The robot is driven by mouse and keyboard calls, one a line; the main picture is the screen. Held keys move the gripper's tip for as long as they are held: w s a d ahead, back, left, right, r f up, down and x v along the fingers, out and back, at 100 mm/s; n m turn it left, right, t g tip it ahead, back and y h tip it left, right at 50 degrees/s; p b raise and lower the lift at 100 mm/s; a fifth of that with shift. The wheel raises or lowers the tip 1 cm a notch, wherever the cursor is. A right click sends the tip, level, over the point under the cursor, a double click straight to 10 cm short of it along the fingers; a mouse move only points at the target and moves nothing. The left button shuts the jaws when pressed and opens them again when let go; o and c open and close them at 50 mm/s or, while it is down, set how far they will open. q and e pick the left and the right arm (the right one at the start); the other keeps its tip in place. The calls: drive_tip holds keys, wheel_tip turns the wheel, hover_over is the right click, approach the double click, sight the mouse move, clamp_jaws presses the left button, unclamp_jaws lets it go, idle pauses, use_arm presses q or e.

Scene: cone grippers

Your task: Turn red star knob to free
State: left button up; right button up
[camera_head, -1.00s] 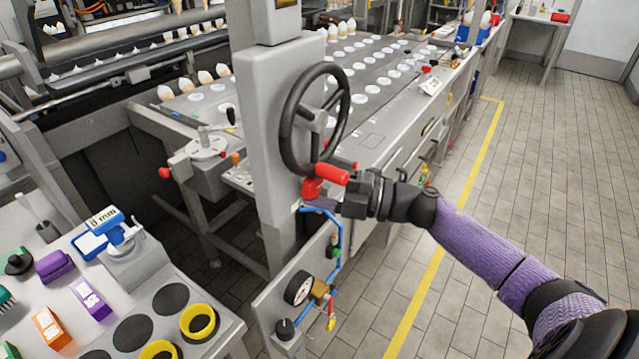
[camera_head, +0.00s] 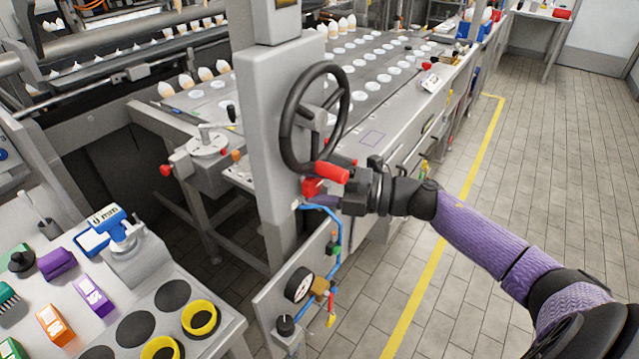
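The red star knob (camera_head: 313,187) sits on the side of the grey column (camera_head: 262,130), just below the black handwheel (camera_head: 316,117). It is small and partly hidden, so its turn position cannot be read. My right gripper (camera_head: 338,189) reaches in from the right at the knob. Its fingers are near or around the knob, but the red grip and the gripper's body hide the contact. My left gripper is not in view.
A pressure gauge (camera_head: 299,284) and blue hose (camera_head: 334,222) are below the gripper. A bench (camera_head: 215,347) with yellow rings and coloured blocks is at lower left. Another red knob (camera_head: 166,170) is on the machine at left. Open tiled floor (camera_head: 540,170) lies to the right.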

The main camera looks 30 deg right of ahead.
drive_tip(key=o, duration=0.3)
